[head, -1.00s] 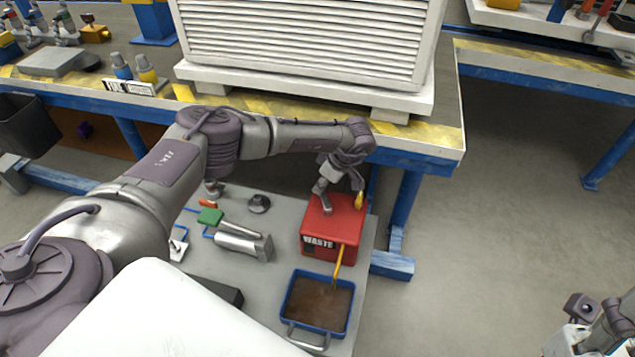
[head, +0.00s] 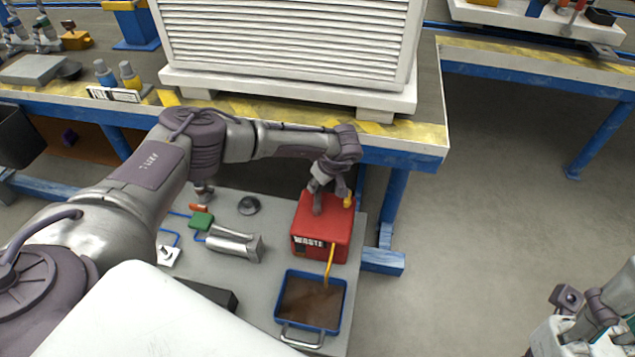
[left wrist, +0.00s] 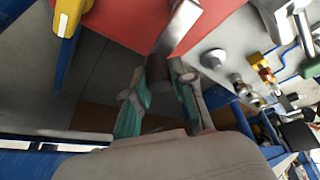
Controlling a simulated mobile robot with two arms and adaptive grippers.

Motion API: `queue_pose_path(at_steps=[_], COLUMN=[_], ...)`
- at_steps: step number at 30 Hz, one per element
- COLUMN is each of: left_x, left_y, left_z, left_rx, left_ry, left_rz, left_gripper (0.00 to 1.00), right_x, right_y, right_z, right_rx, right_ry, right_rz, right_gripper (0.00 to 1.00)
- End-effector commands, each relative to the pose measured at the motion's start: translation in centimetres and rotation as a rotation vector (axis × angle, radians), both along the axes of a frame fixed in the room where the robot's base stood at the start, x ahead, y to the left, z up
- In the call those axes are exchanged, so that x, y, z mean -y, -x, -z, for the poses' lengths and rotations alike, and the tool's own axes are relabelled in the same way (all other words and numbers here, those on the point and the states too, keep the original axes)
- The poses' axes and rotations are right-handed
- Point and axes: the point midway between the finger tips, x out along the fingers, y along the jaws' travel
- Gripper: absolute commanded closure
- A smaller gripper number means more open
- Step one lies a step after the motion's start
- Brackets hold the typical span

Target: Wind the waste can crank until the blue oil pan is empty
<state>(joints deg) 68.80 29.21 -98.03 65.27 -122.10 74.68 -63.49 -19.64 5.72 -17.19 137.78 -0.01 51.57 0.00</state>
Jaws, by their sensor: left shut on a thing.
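The red waste can (head: 322,243), labelled WASTE, stands upright on a grey platform. Its grey metal crank is on top; the crank arm (left wrist: 178,28) shows in the left wrist view. My left gripper (head: 330,188) is over the can's top. In the left wrist view my left gripper (left wrist: 158,82) has its green-padded fingers around the crank's dark knob, shut on it. A yellow hose (head: 330,264) runs from the can down into the blue oil pan (head: 277,309). Brown oil (head: 311,301) covers the pan's floor. My right gripper cannot be made out; part of my right arm shows at lower right.
The grey platform (head: 270,222) also holds a silver cylinder (head: 235,246), a green block (head: 202,221) and a round dark part (head: 249,205). A blue-edged workbench (head: 400,158) with a white louvred unit stands close behind. Open floor lies to the right.

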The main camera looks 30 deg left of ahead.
Motion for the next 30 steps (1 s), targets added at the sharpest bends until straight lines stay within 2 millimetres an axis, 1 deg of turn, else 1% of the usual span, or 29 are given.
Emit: queue_pose_path(at_steps=[4,5,9,10,17,20,23,26,30], left_x=[0.0,0.0,0.0,0.0,0.0,0.1,0.5,1.2,2.2], left_y=[0.0,0.0,0.0,0.0,0.0,0.0,0.1,0.3,0.7], left_z=[0.0,0.0,0.0,0.0,0.0,-0.3,-1.2,-3.0,-5.8], left_rx=[0.001,0.001,0.001,0.001,0.0,0.001,0.002,0.003,0.004], left_ry=[-0.001,-0.001,0.0,0.0,0.0,0.002,0.003,0.003,0.001], left_rz=[-0.001,-0.001,-0.002,-0.002,-0.002,-0.001,-0.001,0.001,0.001], left_gripper=[1.0,0.74,0.51,0.49,0.49,0.49,0.49,0.49,0.49], right_x=[0.0,0.0,0.0,0.0,-0.1,0.0,0.0,-0.1,0.0], right_y=[0.0,0.0,-0.1,-0.1,-0.3,-0.2,-0.2,-0.2,-0.2], right_z=[0.0,0.0,0.2,0.2,0.6,0.5,0.4,0.4,0.3], right_rx=[-0.001,-0.001,-0.006,-0.007,-0.021,-0.017,-0.015,-0.014,-0.013], right_ry=[0.0,0.0,0.002,0.001,0.004,0.003,0.003,0.002,0.002], right_rz=[0.0,0.0,0.0,0.0,-0.001,0.0,0.0,0.0,0.0], right_gripper=[0.6,0.6,0.6,0.6,0.6,0.6,0.6,0.6,0.6])
